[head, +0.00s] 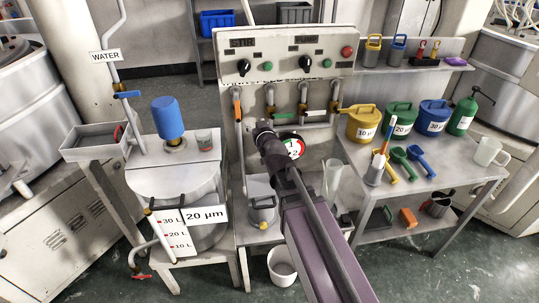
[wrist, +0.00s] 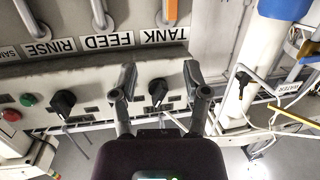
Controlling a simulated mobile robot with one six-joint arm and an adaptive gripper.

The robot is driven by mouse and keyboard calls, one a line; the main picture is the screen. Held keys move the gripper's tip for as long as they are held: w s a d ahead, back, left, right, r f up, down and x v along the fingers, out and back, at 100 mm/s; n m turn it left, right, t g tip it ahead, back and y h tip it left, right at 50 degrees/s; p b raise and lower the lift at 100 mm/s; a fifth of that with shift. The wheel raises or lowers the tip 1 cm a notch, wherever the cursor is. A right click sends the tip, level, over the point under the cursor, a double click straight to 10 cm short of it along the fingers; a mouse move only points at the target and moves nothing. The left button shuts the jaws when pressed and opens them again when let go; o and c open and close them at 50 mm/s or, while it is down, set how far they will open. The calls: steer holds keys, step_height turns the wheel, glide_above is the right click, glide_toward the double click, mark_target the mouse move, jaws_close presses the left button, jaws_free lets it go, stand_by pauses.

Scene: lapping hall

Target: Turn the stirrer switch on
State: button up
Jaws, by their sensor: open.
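The stirrer switch (head: 243,67) is a black rotary knob under the STIR label, at the left of the pale control panel (head: 285,82). A green lamp or button (head: 268,66) sits to its right. In the wrist view, which is upside down, the stirrer knob (wrist: 157,90) appears between the two fingers of my gripper (wrist: 160,78). The fingers are apart and hold nothing; whether they reach the knob's depth is unclear. In the head view my dark wrist covers the area below the panel's valves, and the fingertips cannot be made out.
A second black knob (head: 305,62) under PUMP and a red button (head: 347,52) are on the same panel. Pipes with an orange-handled valve (head: 237,103) run below it. A blue motor (head: 167,117) stands on the left tank.

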steer(key=s+d+f+g+h, duration=0.1)
steer(key=s+d+f+g, duration=0.3)
steer(key=f, duration=0.5)
steer(key=shift+s+g+b, duration=0.4)
steer(key=shift+s+g, duration=0.05)
steer(key=shift+g, duration=0.25)
steer(key=shift+d, duration=0.1)
steer(key=m+t+h, duration=0.4)
steer(key=m+t, duration=0.5)
steer(key=t, duration=0.2)
glide_toward(244, 72)
steer(key=s+a+f, duration=0.1)
steer(key=s+f, duration=0.1)
steer(key=shift+d+r+m+h+p, duration=0.15)
steer(key=shift+r+m+h+p, duration=0.25)
steer(key=shift+m+h, duration=0.2)
steer(key=shift+w, duration=0.1)
steer(key=p+x, duration=0.1)
steer(key=x, duration=0.3)
steer(key=p+x, duration=0.2)
steer(key=x, duration=0.3)
steer(key=p+x, duration=0.1)
steer(key=x, duration=0.3)
steer(key=shift+w+r+p, duration=0.25)
steer(key=shift+r+p, duration=0.1)
